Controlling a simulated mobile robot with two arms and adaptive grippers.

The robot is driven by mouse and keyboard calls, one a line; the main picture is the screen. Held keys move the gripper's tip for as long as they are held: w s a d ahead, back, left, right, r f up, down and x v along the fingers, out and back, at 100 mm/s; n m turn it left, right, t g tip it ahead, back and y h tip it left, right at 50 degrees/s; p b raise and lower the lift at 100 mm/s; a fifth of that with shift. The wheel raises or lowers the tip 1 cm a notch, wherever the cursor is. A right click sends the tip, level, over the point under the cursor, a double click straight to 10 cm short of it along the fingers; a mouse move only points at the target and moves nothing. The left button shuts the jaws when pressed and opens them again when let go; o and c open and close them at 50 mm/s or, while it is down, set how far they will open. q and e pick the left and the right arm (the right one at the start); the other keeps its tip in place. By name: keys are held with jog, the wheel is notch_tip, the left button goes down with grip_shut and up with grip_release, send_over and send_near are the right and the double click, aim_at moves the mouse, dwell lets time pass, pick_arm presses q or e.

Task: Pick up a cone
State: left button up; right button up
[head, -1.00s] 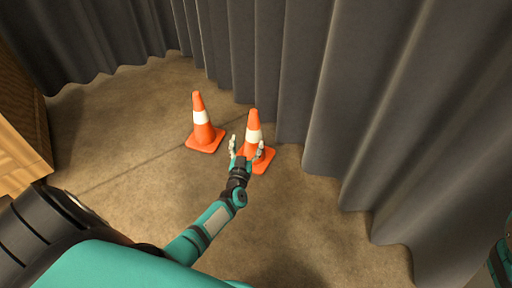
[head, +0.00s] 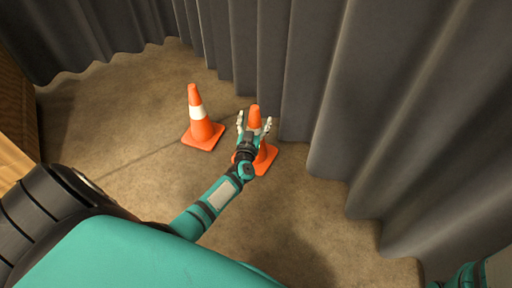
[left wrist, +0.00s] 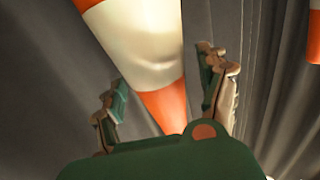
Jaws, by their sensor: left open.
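Two orange cones with white bands stand upright on the floor in the head view: a left cone (head: 199,125) and a right cone (head: 255,111). My left gripper (head: 254,124) is open, with one finger on each side of the right cone's upper part. The hand hides part of that cone's body. In the left wrist view, the right cone's white band (left wrist: 140,40) fills the space between the spread fingers of my left gripper (left wrist: 162,80). I cannot tell whether the fingers touch it. An orange piece of another cone (left wrist: 314,38) shows at the right edge. My right gripper is not seen.
Grey curtains (head: 345,90) hang close behind and to the right of the right cone. A wooden piece of furniture (head: 15,125) stands at the left edge. The brown floor (head: 110,125) left of the cones is clear.

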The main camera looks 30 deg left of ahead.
pick_arm(q)
jog(key=c, duration=1.6)
grip_shut()
jog(key=shift+r, duration=0.15)
